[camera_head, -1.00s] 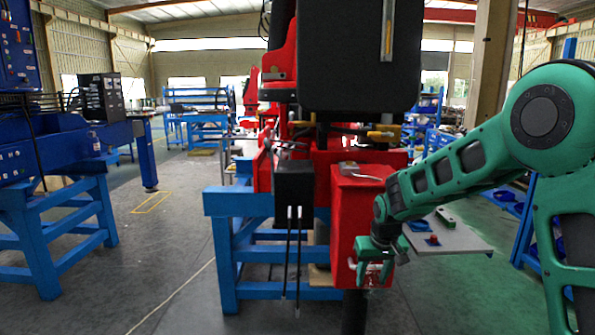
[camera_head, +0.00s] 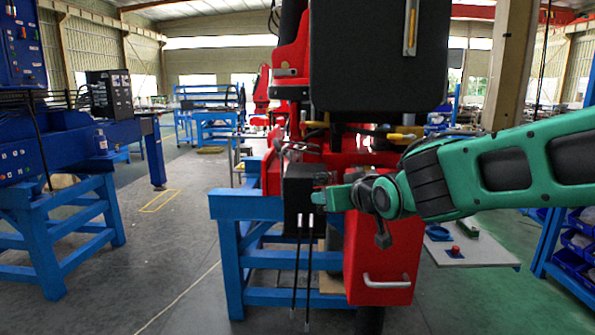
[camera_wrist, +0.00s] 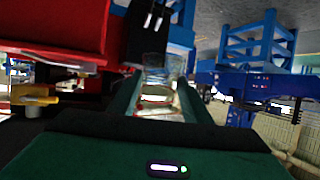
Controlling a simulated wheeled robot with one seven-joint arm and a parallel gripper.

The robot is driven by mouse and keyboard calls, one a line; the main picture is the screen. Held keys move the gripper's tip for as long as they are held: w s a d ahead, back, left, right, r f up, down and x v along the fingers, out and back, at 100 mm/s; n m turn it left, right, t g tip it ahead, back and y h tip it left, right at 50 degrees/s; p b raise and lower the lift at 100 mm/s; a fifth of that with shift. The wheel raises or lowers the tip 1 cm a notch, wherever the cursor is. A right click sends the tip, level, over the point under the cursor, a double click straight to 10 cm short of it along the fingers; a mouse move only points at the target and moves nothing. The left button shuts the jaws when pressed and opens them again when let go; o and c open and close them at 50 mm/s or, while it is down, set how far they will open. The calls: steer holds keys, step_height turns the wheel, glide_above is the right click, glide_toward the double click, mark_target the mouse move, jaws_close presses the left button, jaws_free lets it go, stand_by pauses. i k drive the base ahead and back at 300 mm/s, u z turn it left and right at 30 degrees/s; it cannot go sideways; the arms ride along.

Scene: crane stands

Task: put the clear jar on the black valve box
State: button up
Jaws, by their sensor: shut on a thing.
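The black valve box (camera_head: 297,218) is fixed at the front of the red crane, above the blue stand, with two thin rods hanging below it. It also shows near the top of the wrist view (camera_wrist: 148,30). My gripper (camera_head: 328,198) reaches in from the right, level with the box and overlapping its right edge in the head view. In the wrist view my gripper (camera_wrist: 157,100) is shut on the clear jar (camera_wrist: 158,97), which shows between the fingers. The jar is hard to make out in the head view. I cannot tell whether it touches the box.
A red cabinet (camera_head: 385,255) with a handle hangs just below my wrist. A large black block (camera_head: 378,60) is overhead. The blue stand (camera_head: 233,250) is below left. A grey table (camera_head: 470,252) with small parts stands at right.

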mark_target(303, 169)
steer(key=i, duration=1)
